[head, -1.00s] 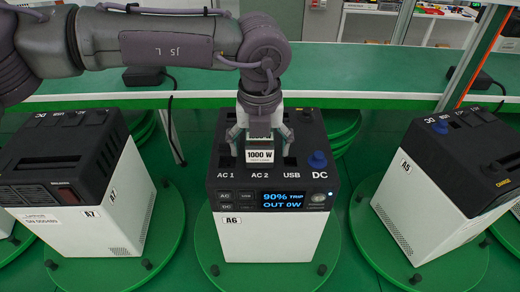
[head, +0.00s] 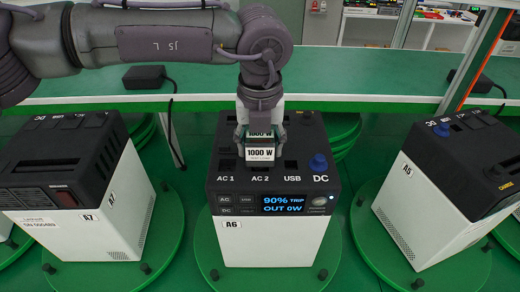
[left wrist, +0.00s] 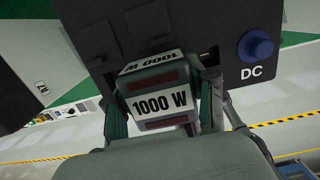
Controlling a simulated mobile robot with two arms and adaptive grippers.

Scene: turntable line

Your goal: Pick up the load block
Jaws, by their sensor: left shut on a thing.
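The load block (head: 260,153) is small, with a white label reading "1000 W". It is at the top of the middle power station A6 (head: 270,238), above the AC 2 marking. My left gripper (head: 261,142) comes down from above and is shut on the block, with a finger on each side. In the left wrist view the load block (left wrist: 160,100) sits between the fingers, with station A6's dark top behind it. I cannot tell whether the block still touches the station. My right gripper is not in view.
A blue knob (head: 318,162) stands at the DC corner of A6. Its screen (head: 288,201) reads "90% TRIP, OUT 0W". Stations A7 (head: 85,235) and A5 (head: 430,215) stand left and right on green turntables. A green shelf (head: 370,85) runs behind.

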